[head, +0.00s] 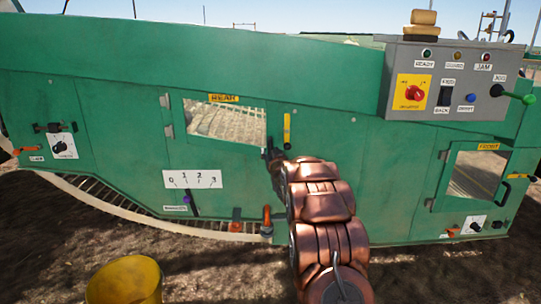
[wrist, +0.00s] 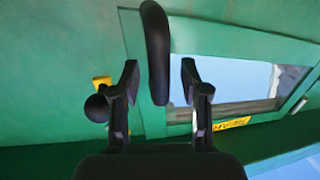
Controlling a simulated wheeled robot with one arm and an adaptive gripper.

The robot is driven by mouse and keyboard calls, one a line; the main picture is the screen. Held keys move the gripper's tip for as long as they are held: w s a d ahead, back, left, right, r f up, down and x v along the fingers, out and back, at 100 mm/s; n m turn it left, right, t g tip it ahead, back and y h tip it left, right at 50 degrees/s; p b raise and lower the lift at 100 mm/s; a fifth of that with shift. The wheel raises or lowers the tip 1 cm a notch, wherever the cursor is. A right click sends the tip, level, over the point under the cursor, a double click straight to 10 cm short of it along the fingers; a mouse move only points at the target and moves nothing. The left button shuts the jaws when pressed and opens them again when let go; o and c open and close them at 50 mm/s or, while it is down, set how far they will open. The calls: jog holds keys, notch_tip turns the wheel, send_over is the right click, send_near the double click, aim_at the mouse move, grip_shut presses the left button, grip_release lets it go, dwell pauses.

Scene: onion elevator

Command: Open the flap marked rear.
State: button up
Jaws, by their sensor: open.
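The flap marked rear (head: 176,118) is a green panel with a window and a yellow REAR label (head: 223,98). It looks shut in the head view, and it shows upside down in the wrist view (wrist: 151,113). Its black handle (wrist: 156,45) stands between the fingers of my gripper (wrist: 160,80), which is open. I cannot tell whether either finger touches it. In the head view my gripper (head: 270,157) is at the flap's right edge and mostly hides the handle. A yellow latch (head: 287,128) with a black knob stands vertical just right of the flap.
A front flap (head: 437,185) with a window is at the right. A grey control box (head: 455,85) sits above it. A numbered scale (head: 192,180) with a lever is below the rear flap. An orange-handled lever (head: 267,215) is near my arm. A yellow bucket (head: 125,282) stands in front.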

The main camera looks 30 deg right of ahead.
jog(key=shift+w+d, duration=0.15)
jog(key=shift+w, duration=0.2)
jog(key=shift+c, duration=0.3)
grip_shut()
dwell(0.4)
